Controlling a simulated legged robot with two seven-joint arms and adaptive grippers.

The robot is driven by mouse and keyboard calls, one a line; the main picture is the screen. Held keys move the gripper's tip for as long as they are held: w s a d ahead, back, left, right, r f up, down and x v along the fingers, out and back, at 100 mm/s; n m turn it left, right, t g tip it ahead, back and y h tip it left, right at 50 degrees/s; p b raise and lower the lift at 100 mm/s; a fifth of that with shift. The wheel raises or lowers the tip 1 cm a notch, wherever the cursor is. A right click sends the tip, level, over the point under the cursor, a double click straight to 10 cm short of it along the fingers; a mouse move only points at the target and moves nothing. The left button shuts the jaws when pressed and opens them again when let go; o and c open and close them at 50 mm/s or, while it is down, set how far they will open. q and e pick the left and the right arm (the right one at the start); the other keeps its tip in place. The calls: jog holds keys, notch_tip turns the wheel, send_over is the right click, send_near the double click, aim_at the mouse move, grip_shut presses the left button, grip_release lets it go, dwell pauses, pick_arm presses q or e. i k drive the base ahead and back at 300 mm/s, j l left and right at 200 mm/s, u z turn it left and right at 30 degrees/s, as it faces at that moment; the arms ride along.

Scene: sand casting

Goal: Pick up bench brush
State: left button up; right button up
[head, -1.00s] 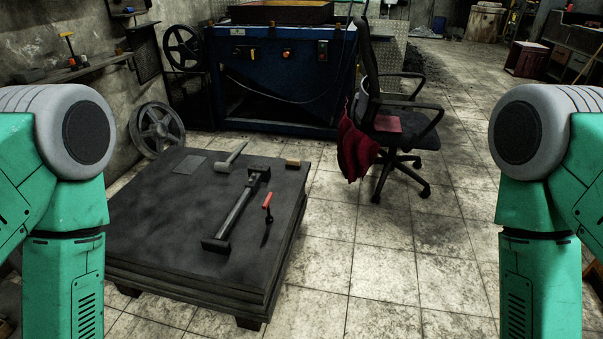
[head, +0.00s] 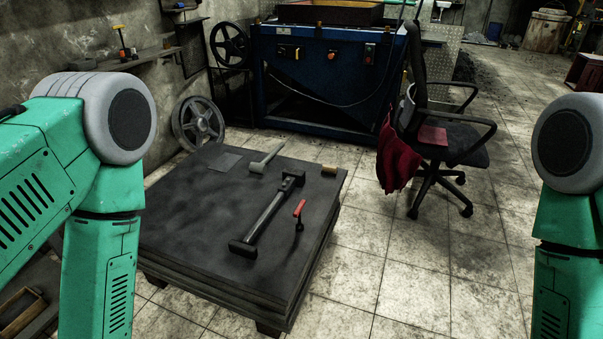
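I cannot tell for sure which thing is the bench brush. A small tan block-shaped item (head: 329,169) lies near the far right corner of the low dark table (head: 190,213); it is too small to show bristles. Also on the table lie a grey-handled mallet (head: 266,159), a long black rammer-like tool (head: 267,215) and a red-handled tool (head: 300,211). My arms show at the left and right edges, with their lower parts cut off by the frame. Neither gripper is in view.
A blue machine (head: 325,75) stands behind the table. An office chair (head: 450,145) with red cloth (head: 397,157) stands right of it. A wheel (head: 198,123) leans by the left wall, below a shelf (head: 150,57). Tiled floor right of the table is clear.

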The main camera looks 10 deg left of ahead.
aim_at(327, 170)
jog(key=u, duration=0.4)
jog(key=i+l+u, duration=0.15)
jog(key=u, duration=0.6)
jog(key=i+l+u, duration=0.25)
jog(key=l, duration=0.35)
jog(key=i+l+u, duration=0.1)
jog(key=l+u, duration=0.2)
jog(key=l, duration=0.25)
jog(key=i+l+u, duration=0.1)
jog(key=l+u, duration=0.15)
jog(key=l, duration=0.4)
jog(key=l+u, duration=0.25)
jog(key=l, duration=1.35)
jog(key=i+l, duration=0.1)
jog(key=l, duration=0.9)
